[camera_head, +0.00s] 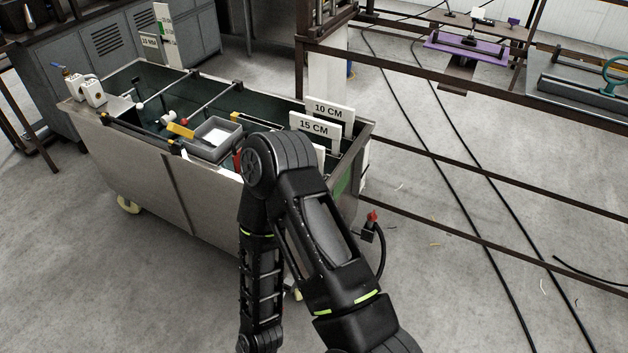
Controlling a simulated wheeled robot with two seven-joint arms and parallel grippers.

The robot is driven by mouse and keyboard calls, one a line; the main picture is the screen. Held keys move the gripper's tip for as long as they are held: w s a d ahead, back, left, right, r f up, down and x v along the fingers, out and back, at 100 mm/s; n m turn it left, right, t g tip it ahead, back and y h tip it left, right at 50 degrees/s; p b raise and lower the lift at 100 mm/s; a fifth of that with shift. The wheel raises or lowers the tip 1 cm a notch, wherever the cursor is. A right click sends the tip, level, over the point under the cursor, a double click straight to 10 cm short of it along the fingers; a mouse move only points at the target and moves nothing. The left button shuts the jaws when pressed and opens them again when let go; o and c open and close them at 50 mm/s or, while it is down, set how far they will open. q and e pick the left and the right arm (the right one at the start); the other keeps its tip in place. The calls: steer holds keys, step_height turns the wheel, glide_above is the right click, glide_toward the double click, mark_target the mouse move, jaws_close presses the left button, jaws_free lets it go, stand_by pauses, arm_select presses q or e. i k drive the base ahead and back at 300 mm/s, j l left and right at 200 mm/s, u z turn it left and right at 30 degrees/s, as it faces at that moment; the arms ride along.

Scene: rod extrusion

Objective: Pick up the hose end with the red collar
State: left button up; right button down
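A small red collar (372,216) shows just right of the cart's near right corner. A black curved hose (381,250) runs down from it, with a small dark block beside it. The hose's lower part passes behind one of my black arms. That arm rises from the bottom right, bends in front of the cart and comes back down to the bottom edge. Its gripper is not in view. My other arm and gripper are not in view. No gripper shows near the hose.
A metal cart (170,195) with an open dark trough stands left of centre, holding rods, a grey tray (213,139) and signs marked 10 CM (328,109) and 15 CM (313,126). Brown rails (470,180) and black cables cross the right side. The floor at lower right is mostly clear.

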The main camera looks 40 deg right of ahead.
mark_target(372, 217)
steer(key=l+z, duration=0.1)
steer(key=z, duration=0.85)
steer(key=l+z, duration=0.15)
steer(key=z, duration=0.85)
steer(key=i, duration=0.05)
